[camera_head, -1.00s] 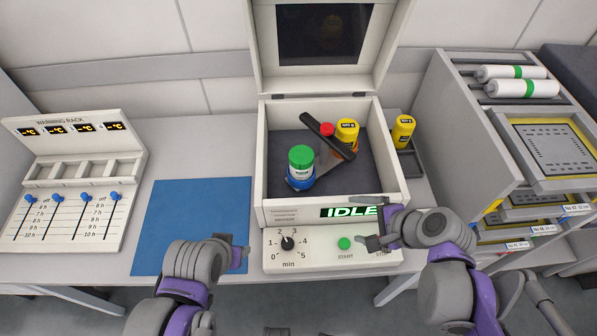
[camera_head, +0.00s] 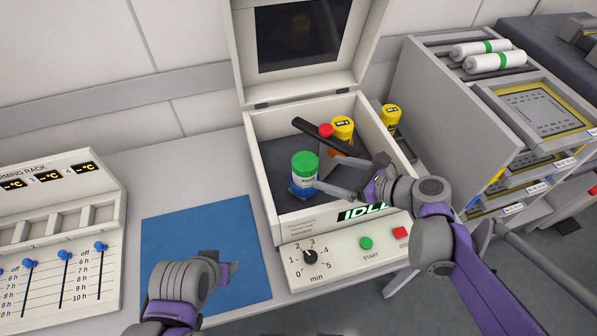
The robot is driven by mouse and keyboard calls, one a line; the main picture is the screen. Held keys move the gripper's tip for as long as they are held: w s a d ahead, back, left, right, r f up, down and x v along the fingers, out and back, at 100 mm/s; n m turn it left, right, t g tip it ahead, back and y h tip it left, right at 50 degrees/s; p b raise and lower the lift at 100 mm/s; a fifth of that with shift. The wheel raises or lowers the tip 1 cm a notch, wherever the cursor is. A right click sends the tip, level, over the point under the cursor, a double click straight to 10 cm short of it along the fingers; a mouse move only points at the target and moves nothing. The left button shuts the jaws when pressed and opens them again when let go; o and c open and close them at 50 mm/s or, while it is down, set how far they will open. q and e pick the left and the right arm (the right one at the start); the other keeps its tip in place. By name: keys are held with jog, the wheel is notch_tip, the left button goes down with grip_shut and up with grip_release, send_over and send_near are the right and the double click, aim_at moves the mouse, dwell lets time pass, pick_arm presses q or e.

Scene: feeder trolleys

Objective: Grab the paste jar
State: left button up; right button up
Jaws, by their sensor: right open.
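The paste jar (camera_head: 303,167), white with a green lid, stands in a blue holder (camera_head: 300,190) inside the open machine box, towards its left. My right gripper (camera_head: 327,174) is over the box, just right of the jar. Its fingers are apart and point left at the jar, one fingertip close to the jar's lower right side; whether it touches cannot be told. My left gripper (camera_head: 228,270) is low over the blue mat; its jaw opening is not clear.
The white box (camera_head: 258,170) has raised walls and an open lid (camera_head: 310,40). A dark bar (camera_head: 330,138), a red-capped item (camera_head: 326,131) and a yellow container (camera_head: 343,128) crowd its back right. Another yellow container (camera_head: 389,118) stands outside. The blue mat (camera_head: 190,235) is bare.

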aim_at(304, 165)
jog(key=x, duration=1)
jog(key=shift+d+f, duration=0.25)
grip_shut()
